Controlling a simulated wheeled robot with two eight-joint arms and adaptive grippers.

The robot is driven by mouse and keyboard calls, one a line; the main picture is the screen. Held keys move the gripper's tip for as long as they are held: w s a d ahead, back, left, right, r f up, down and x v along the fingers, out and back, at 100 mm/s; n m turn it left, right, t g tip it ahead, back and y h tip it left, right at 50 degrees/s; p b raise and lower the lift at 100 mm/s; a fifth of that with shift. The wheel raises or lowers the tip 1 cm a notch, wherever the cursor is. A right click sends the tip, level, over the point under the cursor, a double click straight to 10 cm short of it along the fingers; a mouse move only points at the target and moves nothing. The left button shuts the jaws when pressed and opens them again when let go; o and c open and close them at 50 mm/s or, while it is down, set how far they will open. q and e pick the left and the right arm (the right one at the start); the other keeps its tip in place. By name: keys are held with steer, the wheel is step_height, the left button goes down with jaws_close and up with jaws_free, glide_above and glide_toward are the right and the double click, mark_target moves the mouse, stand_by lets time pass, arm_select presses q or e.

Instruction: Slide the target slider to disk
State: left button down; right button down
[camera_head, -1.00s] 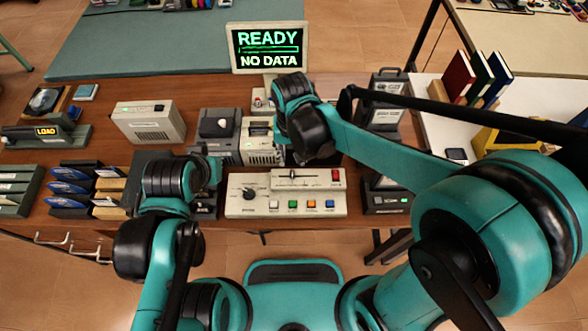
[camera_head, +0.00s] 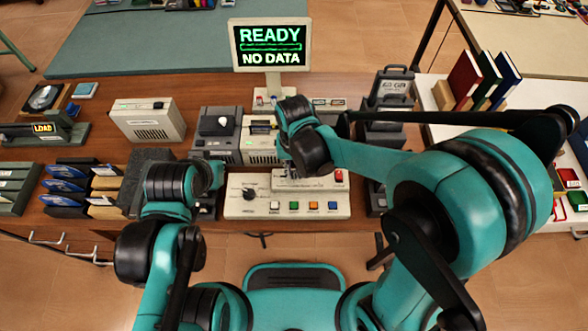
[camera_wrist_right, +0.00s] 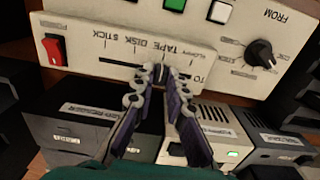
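The slider panel (camera_head: 318,184) is a light strip on the cream control box (camera_head: 238,209), partly hidden behind my right wrist in the head view. In the right wrist view the panel (camera_wrist_right: 85,47) appears upside down, with a slot labelled STICK, DISK, TAPE and FLOPPY. The dark slider knob (camera_wrist_right: 161,72) is near the TAPE label. My right gripper (camera_wrist_right: 161,76) has its two fingertips close together, one on each side of the knob. Whether they press on it is unclear. My left gripper is hidden behind its wrist at the left of the box.
The panel has a red switch (camera_wrist_right: 53,49), and the box carries a round dial (camera_wrist_right: 262,52) and several coloured buttons. Grey drive units stand behind it. A monitor (camera_head: 270,46) reads READY, NO DATA.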

steer(key=shift+d, duration=1.85)
steer(key=shift+a, duration=0.1)
steer(key=c, duration=1.5)
jaws_free()
steer(key=shift+c, duration=0.2)
step_height(320, 180, up, 12)
